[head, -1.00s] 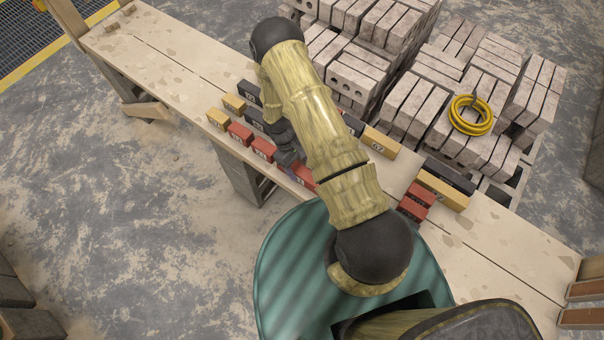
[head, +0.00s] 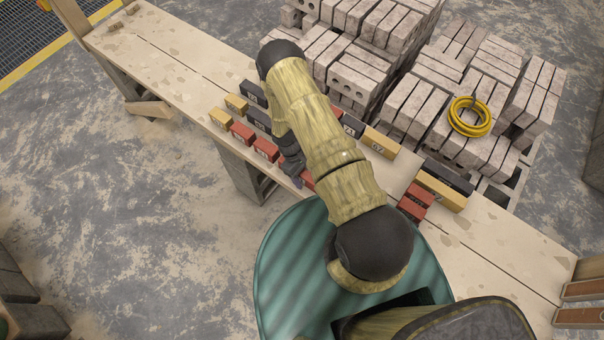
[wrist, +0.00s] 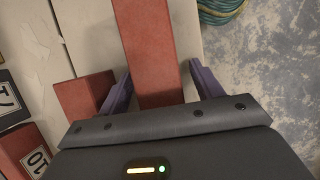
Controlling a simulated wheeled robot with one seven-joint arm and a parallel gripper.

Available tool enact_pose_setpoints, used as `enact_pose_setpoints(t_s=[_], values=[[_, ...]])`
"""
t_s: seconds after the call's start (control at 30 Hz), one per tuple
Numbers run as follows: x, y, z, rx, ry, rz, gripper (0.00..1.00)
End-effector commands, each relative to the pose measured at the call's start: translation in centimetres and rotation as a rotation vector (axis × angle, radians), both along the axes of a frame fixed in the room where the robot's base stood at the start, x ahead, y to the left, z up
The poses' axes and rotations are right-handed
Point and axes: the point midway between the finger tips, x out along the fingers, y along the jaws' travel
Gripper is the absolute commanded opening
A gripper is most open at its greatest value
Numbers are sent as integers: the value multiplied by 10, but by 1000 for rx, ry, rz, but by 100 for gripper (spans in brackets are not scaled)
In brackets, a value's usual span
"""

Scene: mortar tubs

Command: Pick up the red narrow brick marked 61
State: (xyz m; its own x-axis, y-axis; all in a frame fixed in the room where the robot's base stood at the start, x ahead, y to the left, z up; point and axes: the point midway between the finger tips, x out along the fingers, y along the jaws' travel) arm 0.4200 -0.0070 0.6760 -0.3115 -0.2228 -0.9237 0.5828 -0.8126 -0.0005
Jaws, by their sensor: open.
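My gripper (wrist: 160,67) is open, with a purple finger on each side of a long red brick (wrist: 150,40) in the wrist view. No number shows on the visible faces of this brick. A second red brick (wrist: 80,97) lies just left of the left finger. A red brick (wrist: 18,150) with a label reading 10 is at the lower left. In the head view my gripper (head: 293,167) is low at the plank's near edge, beside red bricks (head: 266,149) and (head: 242,133). Another red brick (head: 307,179) is partly hidden by my arm. I cannot make out a 61.
The bricks stand on a long plank bench (head: 165,75). Yellow bricks (head: 380,143) and black bricks (head: 449,176) stand close by, with two stacked red bricks (head: 414,201) further right. Grey block stacks (head: 365,70) and a yellow hose coil (head: 470,116) are behind. The plank's left end is mostly clear.

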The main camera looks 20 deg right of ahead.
Motion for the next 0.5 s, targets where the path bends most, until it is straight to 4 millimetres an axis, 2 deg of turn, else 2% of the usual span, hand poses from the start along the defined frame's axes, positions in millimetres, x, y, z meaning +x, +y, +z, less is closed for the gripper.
enact_pose_setpoints(t_s=[0.17, 0.5], values=[[0, 0, 0, 0, 0, 1, 65], [0, 4, 0, 0, 0, 9, 1]])
